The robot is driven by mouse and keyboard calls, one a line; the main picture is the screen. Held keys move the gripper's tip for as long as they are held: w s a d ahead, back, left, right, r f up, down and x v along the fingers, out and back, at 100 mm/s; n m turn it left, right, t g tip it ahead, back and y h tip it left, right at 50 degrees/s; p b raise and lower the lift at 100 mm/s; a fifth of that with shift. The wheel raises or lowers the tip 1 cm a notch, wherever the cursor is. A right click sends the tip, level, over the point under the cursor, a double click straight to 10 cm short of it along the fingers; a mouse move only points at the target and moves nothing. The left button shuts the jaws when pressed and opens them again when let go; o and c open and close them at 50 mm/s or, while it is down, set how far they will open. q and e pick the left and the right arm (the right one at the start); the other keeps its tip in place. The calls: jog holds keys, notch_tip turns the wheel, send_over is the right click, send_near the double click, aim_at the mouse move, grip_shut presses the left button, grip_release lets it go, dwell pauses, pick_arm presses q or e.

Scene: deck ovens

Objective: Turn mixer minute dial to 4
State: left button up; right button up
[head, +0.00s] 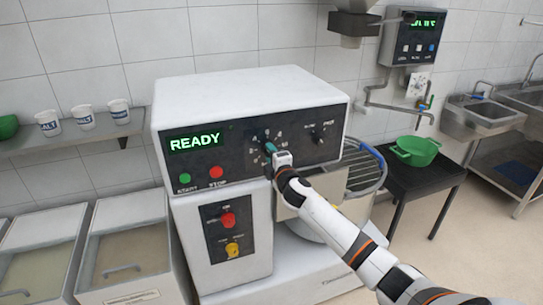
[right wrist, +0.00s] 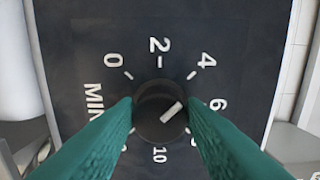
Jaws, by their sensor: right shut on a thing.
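The minute dial (right wrist: 152,108) is a round black knob with a white pointer line on the mixer's dark front panel. In the right wrist view, numbers from 0 to 10 ring it, and one at the lower right is partly hidden by a finger. The pointer slants to the upper right, toward the side with 4 and 6; its exact reading is hard to tell. My right gripper (head: 270,149) is shut on the dial, with a teal finger on each side of it. The mixer (head: 240,95) shows READY in green. My left gripper is not in view.
A second knob (head: 318,138) sits right of the dial. Green (head: 185,178) and red (head: 216,172) buttons are at the panel's lower left. A wire bowl guard (head: 368,170) and a black table with a green colander (head: 415,150) stand to the right.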

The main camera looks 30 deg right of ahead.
jog(key=o, duration=1)
jog(key=b+v, duration=0.2)
jog(key=v, duration=1)
jog(key=shift+a, duration=0.1)
